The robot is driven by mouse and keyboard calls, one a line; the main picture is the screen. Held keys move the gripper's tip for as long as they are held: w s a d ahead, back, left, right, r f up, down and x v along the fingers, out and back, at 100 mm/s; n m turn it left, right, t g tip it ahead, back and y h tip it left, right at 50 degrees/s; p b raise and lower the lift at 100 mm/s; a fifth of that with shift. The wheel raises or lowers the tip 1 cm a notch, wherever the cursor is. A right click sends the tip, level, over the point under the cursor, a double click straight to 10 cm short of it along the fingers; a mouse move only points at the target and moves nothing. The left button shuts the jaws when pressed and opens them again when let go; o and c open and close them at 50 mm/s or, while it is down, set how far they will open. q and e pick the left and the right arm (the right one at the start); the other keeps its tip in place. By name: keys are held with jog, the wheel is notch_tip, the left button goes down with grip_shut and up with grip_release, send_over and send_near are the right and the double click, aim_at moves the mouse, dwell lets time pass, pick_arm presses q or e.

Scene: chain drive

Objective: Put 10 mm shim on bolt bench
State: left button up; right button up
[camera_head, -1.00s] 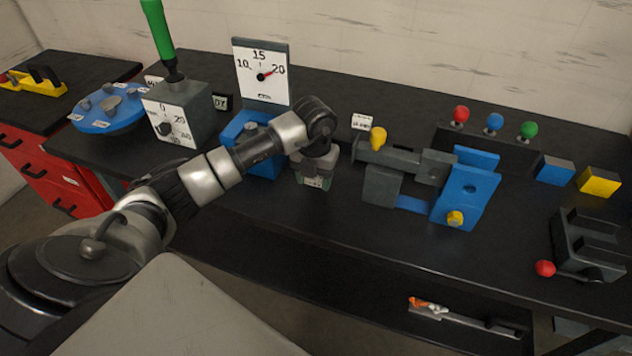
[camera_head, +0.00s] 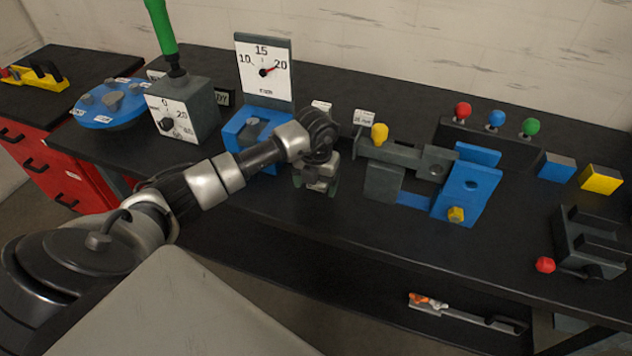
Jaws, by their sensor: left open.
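My left gripper (camera_head: 316,186) points down over the black bench top (camera_head: 370,240). It is open, with no object clearly visible between its fingers. It is left of a grey and blue fixture with a yellow bolt head (camera_head: 456,214) and right of a blue block (camera_head: 236,132). I cannot make out a 10 mm shim. A small white label (camera_head: 321,106) shows behind the gripper and is too small to read. I cannot tell which thing is the bolt bench. My right gripper is not in view.
A dial gauge (camera_head: 264,70) and a grey box with a green lever (camera_head: 162,30) stand left. A yellow knob (camera_head: 379,134) stands close right of the gripper. Red, blue and green knobs (camera_head: 496,118) are farther right. The front strip of the bench is clear.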

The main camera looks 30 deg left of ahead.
pick_arm(q)
jog(key=shift+r, duration=0.6)
notch_tip(320, 180, up, 11)
jog(key=b, duration=0.1)
jog(key=shift+b, duration=0.4)
